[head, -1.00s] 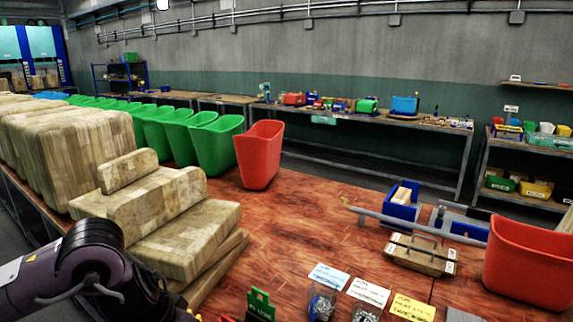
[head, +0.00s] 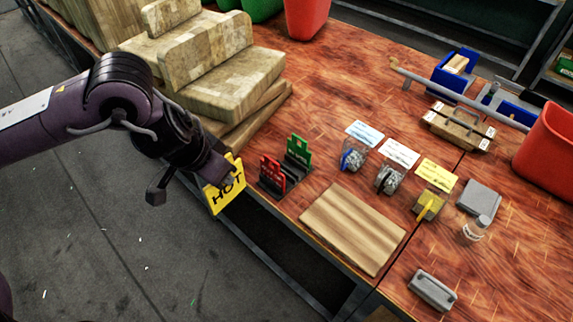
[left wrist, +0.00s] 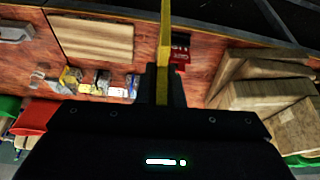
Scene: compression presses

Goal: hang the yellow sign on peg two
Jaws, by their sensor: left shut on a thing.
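The yellow sign (head: 224,192), marked HOT in black, is held by my left gripper (head: 222,176) beside the front edge of the table, over the floor side. The left wrist view shows the sign edge-on as a thin yellow strip (left wrist: 165,45) between the shut fingers (left wrist: 162,85). A red sign (head: 272,174) and a green sign (head: 299,150) stand upright in a dark rack at the table edge, just right of the yellow sign. The red one also shows in the left wrist view (left wrist: 180,46). I cannot make out any numbered peg. My right gripper is not in view.
Stacked wooden blocks (head: 225,85) stand behind my left arm. A wooden board (head: 353,228) lies right of the rack. Blue, white and yellow cards (head: 437,175) lie beyond it with small containers. A red bin (head: 550,150) stands at far right. Open floor (head: 110,245) lies in front.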

